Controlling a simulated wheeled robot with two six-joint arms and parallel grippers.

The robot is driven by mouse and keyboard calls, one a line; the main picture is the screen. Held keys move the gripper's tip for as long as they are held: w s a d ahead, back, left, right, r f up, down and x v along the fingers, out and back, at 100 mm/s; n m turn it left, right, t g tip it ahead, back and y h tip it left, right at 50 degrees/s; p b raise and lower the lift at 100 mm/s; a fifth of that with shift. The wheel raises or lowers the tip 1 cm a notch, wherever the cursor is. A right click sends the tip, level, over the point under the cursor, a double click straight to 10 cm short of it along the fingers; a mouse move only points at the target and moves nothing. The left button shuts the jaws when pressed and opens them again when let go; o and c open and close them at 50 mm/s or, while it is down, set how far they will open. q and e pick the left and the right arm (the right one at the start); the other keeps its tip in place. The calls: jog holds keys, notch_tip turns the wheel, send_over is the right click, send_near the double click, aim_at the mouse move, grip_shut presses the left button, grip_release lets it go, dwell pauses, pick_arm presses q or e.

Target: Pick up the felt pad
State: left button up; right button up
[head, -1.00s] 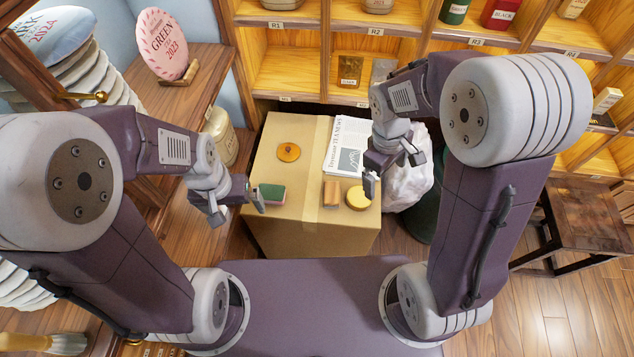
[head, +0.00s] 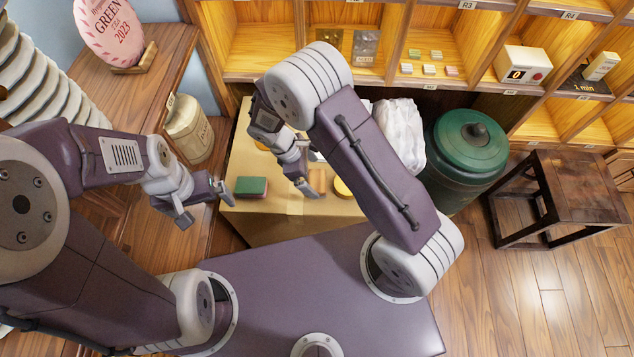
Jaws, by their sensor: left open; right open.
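A green-topped block with a reddish lower edge (head: 252,187) lies at the front left of a cardboard box top; it may be the felt pad, but I cannot tell for sure. A small orange-brown block (head: 317,182) lies further right on the same top. My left gripper (head: 207,207) is open and empty, just left of the green block and apart from it. My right gripper (head: 311,177) is open over the box, close to the orange-brown block; I cannot tell whether they touch. My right arm hides part of the box top.
The cardboard box (head: 285,229) stands before the shelves. A yellow round piece (head: 342,188) is partly hidden by my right arm. A green lidded bin (head: 466,150) and white bag (head: 400,135) stand right, a cream canister (head: 188,130) left. A dark stool (head: 566,190) is further right.

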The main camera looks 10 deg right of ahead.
aim_at(318, 180)
jog(key=x, duration=0.4)
jog(key=shift+f, duration=0.35)
jog(key=shift+s+r, duration=0.1)
jog(key=shift+c, duration=0.7)
jog(key=c, duration=1.3)
jog(key=shift+o, duration=0.2)
jog(key=shift+r, duration=0.5)
notch_tip(318, 180, up, 3)
jog(key=shift+f, duration=0.1)
jog(key=s+d+r+p, duration=0.1)
jog(key=s+d+r, duration=0.6)
jog(key=s+d, duration=0.1)
jog(key=shift+s, duration=0.25)
jog(key=shift+r, duration=0.1)
